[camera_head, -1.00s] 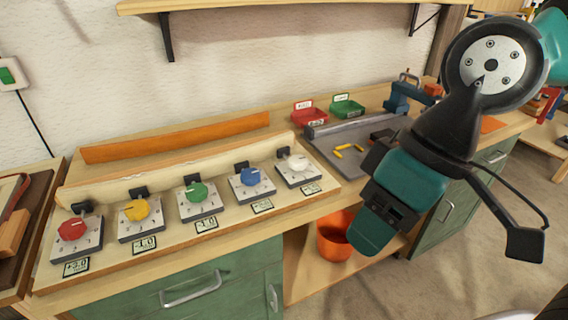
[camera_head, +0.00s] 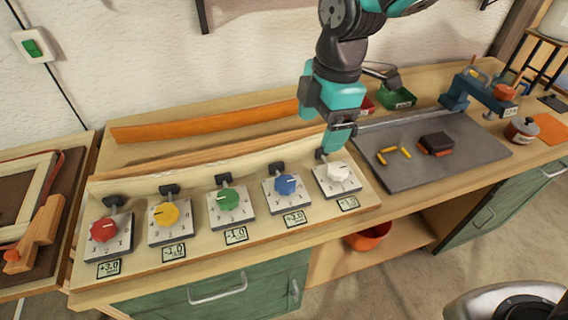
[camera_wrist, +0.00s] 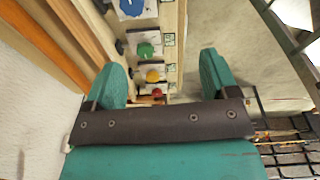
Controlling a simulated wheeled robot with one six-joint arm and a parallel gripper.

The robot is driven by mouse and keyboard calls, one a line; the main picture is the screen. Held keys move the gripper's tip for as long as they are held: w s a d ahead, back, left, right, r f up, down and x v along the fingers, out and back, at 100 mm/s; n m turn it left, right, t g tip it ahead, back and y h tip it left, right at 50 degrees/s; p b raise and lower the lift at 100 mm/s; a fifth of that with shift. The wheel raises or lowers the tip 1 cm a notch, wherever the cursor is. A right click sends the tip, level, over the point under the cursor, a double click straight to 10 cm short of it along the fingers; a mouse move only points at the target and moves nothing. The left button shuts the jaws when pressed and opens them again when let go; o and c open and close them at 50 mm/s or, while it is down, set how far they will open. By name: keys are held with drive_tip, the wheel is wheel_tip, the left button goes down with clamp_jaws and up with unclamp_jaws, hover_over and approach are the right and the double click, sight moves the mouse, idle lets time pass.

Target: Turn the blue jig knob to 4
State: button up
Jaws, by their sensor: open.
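The blue jig knob (camera_head: 286,185) sits on a pale square plate, fourth from the left in a row of dial knobs. Its white pointer mark faces roughly right. The card below it (camera_head: 294,218) seems to read 3.0; the sign is hard to tell. In the wrist view the blue knob (camera_wrist: 130,6) is at the top edge, partly cut off. My gripper (camera_head: 338,142) is above and behind the white knob (camera_head: 338,172), to the right of the blue one. Its two teal fingers (camera_wrist: 160,78) are apart with nothing between them.
Red (camera_head: 104,229), yellow (camera_head: 167,214) and green (camera_head: 228,199) knobs stand left of the blue one. A pale bent lath and an orange lath (camera_head: 205,126) lie behind the row. A grey mat (camera_head: 440,170) with small yellow pieces lies right.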

sight(285, 182)
drive_tip(key=w+a+f+n+h+p, duration=0.1)
drive_tip(key=w+a+f+n+p, duration=0.25)
drive_tip(key=w+a+n, duration=0.35)
drive_tip(key=shift+n, duration=0.6)
drive_tip(key=f+p, duration=0.1)
drive_tip(key=f, duration=0.5)
drive_tip(key=s+d+f+p, duration=0.1)
drive_tip(key=f+p, duration=0.1)
drive_tip(key=f, duration=0.4)
drive_tip(key=f+p, duration=0.1)
drive_tip(key=f, duration=0.5)
drive_tip(key=shift+s+d, duration=0.2)
drive_tip(key=shift+s, duration=0.15)
drive_tip(key=shift+r, duration=0.1)
drive_tip(key=c, duration=0.9)
